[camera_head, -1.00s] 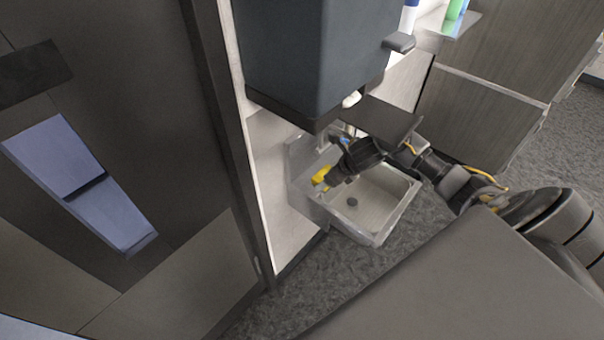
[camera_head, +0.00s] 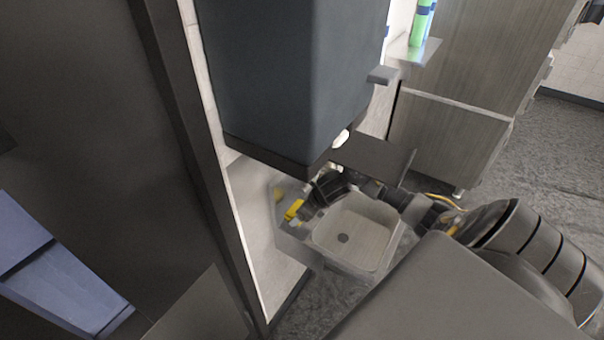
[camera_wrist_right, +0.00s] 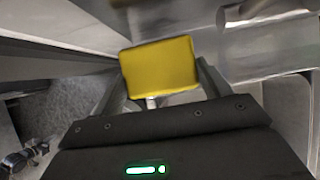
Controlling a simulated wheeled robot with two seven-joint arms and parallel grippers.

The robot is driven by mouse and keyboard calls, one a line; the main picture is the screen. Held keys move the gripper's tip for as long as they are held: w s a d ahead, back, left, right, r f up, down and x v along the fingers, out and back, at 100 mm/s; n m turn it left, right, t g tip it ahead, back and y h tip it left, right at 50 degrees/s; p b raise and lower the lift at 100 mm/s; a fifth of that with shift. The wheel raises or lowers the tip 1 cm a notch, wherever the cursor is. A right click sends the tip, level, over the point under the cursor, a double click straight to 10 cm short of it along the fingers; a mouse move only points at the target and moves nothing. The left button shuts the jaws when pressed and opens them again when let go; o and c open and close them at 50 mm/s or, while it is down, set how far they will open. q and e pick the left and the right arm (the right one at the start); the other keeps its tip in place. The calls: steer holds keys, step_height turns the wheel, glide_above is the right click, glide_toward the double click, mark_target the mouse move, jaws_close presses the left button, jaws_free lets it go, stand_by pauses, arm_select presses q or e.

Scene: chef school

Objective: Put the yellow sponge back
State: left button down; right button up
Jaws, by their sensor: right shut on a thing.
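The yellow sponge (camera_wrist_right: 160,68) is between the fingers of my right gripper (camera_wrist_right: 162,80), which is shut on it, in the right wrist view. In the head view the yellow sponge (camera_head: 293,210) shows at the left rim of the sink (camera_head: 350,235), with my right gripper (camera_head: 303,213) just beside it. I cannot tell whether the sponge touches the sink. A second small yellow patch shows a little behind it, too small to tell what it is. My left gripper is not in view.
A dark dispenser box (camera_head: 285,80) hangs on the wall above the sink, close over my right arm. A small shelf with green bottles (camera_head: 421,25) is at the upper right. A dark door panel (camera_head: 80,110) fills the left. Grey floor lies around the sink.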

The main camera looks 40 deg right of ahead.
mark_target(303, 228)
steer(key=shift+f, duration=0.95)
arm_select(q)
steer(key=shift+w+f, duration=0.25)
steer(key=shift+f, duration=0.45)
arm_select(e)
steer(key=shift+f+b, duration=0.25)
steer(key=shift+b, duration=0.15)
step_height(303, 228, down, 3)
steer(key=b, duration=0.2)
steer(key=shift+f+b, duration=0.2)
steer(key=shift+b, duration=0.15)
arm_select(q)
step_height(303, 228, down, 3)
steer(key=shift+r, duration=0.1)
arm_select(e)
steer(key=shift+r, duration=0.1)
steer(key=o, duration=0.9)
